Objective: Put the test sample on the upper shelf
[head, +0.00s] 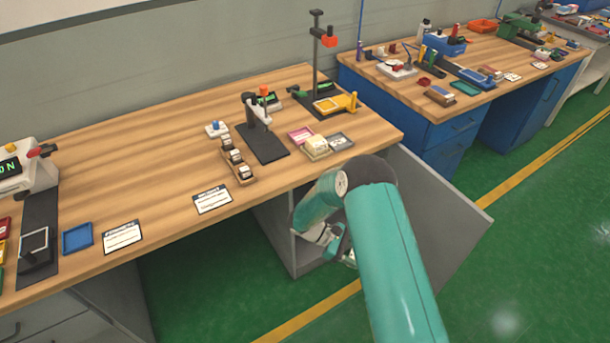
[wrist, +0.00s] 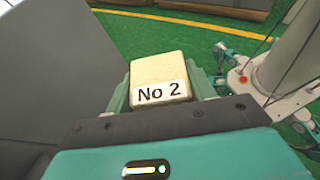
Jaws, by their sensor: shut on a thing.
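The test sample is a cream block (wrist: 157,68) with a white label reading "No 2", seen in the wrist view. My gripper (wrist: 160,88) is shut on it, with one teal finger on each side. In the head view my gripper (head: 335,240) is low, below the front edge of the workbench and in front of the open grey cabinet (head: 272,222). My arm hides most of the cabinet opening, and the sample cannot be made out there. No shelf is clearly visible in either view.
The cabinet's grey door (head: 445,235) stands open to the right of my arm. A grey panel (wrist: 45,60) rises close on the left in the wrist view. The wooden workbench (head: 150,130) above carries stands, cards and small boxes. Green floor (head: 520,270) is free at right.

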